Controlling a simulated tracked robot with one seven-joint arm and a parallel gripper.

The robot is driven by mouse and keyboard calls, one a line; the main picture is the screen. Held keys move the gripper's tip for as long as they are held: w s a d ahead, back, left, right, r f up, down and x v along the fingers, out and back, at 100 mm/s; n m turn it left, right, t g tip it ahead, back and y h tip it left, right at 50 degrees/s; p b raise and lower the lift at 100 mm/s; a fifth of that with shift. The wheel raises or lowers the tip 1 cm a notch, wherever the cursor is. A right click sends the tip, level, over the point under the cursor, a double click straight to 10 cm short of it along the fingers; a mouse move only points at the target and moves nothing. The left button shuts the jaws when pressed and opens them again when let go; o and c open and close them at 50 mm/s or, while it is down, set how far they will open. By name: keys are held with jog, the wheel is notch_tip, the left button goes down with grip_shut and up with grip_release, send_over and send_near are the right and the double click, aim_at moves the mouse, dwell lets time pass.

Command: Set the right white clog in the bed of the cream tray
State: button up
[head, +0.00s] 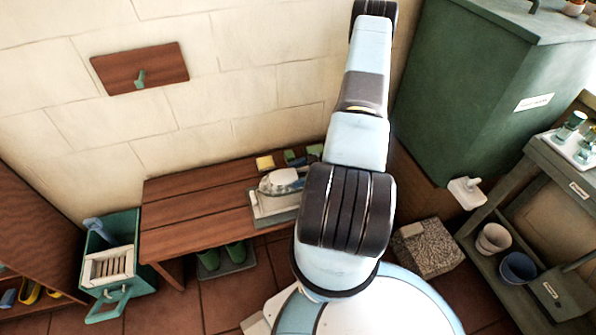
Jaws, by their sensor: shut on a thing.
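A pale, cream-grey tray (267,215) lies on the wooden bench, its right part hidden behind my arm. A rounded white and pale-blue thing (283,180), roughly shoe-shaped, shows at the tray; I cannot tell whether it is a white clog, or whether it rests in the tray or just above it. No other white clog can be made out. My arm rises through the middle of the picture and leaves at the top edge. My gripper is not visible, so what it holds cannot be seen.
Small yellow and green blocks (265,162) sit at the bench's back edge. The bench's left half (185,210) is clear. Green clogs (235,254) stand beneath it. A green bin (108,262) stands left, a speckled block (430,250) right, below a large green cabinet (470,90).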

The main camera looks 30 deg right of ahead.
jog(key=shift+f, duration=3.15)
jog(key=o, duration=0.9)
jog(key=v, duration=1.3)
jog(key=shift+s+d, duration=0.15)
jog(key=shift+d, duration=0.15)
jog(key=shift+s+r, duration=0.1)
